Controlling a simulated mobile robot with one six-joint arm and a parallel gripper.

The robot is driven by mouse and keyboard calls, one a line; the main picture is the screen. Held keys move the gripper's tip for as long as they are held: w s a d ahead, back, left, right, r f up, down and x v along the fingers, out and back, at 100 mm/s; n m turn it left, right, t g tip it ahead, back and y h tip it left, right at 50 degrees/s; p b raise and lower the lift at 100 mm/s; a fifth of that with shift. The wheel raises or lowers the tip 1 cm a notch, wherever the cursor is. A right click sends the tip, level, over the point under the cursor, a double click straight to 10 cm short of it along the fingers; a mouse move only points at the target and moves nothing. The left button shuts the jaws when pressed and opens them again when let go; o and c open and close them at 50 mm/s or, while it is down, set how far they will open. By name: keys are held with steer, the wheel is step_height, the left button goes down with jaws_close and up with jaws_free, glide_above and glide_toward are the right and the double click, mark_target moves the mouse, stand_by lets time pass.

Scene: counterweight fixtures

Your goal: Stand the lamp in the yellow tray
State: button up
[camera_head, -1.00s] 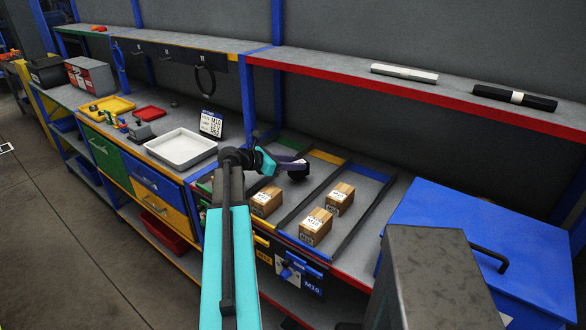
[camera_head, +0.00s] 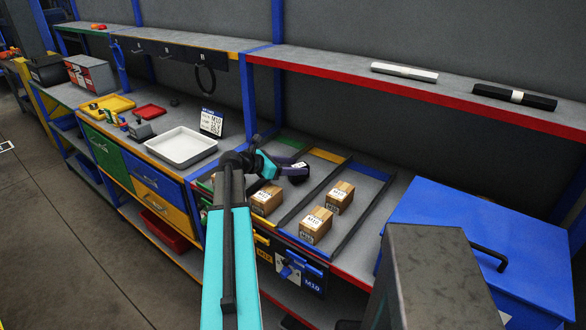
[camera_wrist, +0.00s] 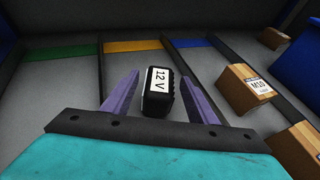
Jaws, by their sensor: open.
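A black block labelled "12 V" (camera_wrist: 158,92) shows between the fingertips of my gripper (camera_wrist: 160,82) in the wrist view. The purple fingers are open, with a gap on both sides of it; its depth relative to the tips is hard to tell. In the head view the dark block (camera_head: 297,173) sits in the divided bay beside my gripper (camera_head: 286,167). I cannot make out which thing is the lamp; a small grey item (camera_head: 140,131) stands in front of the trays, too small to tell.
A white tray (camera_head: 181,147), a red tray (camera_head: 150,111) and a sign (camera_head: 211,122) are on the left bench. A red-edged shelf (camera_head: 420,98) overhangs the bays.

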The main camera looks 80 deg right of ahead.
steer(key=shift+r, duration=0.2)
steer(key=b+v, duration=0.2)
steer(key=v, duration=1)
steer(key=shift+b, duration=0.3)
